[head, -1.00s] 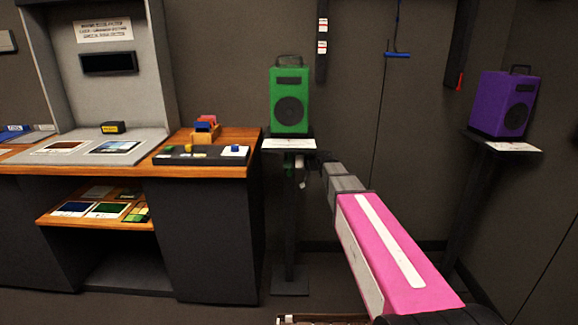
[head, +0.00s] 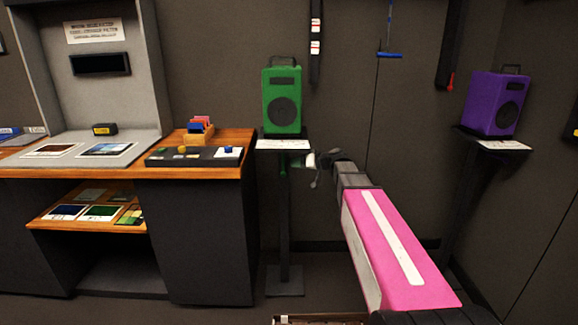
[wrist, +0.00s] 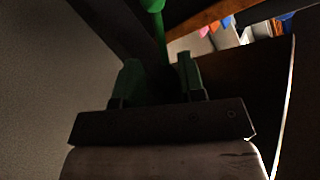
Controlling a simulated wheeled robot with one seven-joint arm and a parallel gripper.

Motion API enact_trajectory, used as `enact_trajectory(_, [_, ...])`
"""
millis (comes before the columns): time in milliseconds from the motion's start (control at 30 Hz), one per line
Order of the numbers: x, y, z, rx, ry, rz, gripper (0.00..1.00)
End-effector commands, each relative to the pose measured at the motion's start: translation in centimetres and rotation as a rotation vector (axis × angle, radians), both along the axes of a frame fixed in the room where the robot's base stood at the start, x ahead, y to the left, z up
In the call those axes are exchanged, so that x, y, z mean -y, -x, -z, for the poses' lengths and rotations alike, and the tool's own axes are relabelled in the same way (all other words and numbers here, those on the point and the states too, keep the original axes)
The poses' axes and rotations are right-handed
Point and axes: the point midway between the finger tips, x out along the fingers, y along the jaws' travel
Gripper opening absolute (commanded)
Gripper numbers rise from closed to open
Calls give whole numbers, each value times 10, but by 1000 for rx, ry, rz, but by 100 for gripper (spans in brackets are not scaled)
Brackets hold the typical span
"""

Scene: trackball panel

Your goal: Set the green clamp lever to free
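The green clamp lever (wrist: 160,35) shows at the top of the wrist view as a thin green stem with a rounded knob, partly cut off by the picture edge. In the head view a small green bit (head: 283,171) shows at the post under the green speaker's shelf; I cannot read its setting. My gripper (wrist: 161,66) has two dark green-looking fingers spread apart with a gap between them. The lever's stem is in line with that gap, seemingly beyond the fingertips; contact cannot be told. In the head view my gripper (head: 315,172) is right of the post.
The green speaker (head: 282,100) stands on a small shelf (head: 268,145) on a post (head: 284,225). A wooden-topped desk (head: 225,150) is close on the left. A purple speaker (head: 497,103) stands on another stand at right. Some floor is clear between the stands.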

Motion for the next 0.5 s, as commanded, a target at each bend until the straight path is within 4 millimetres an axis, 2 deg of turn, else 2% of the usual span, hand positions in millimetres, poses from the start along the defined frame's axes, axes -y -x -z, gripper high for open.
enact_trajectory(33, [8, 6, -3, 1, 0, 2, 37])
enact_trajectory(200, [22, 13, -8, 0, 1, 1, 37])
enact_trajectory(500, [27, 15, -9, -1, 1, 0, 37])
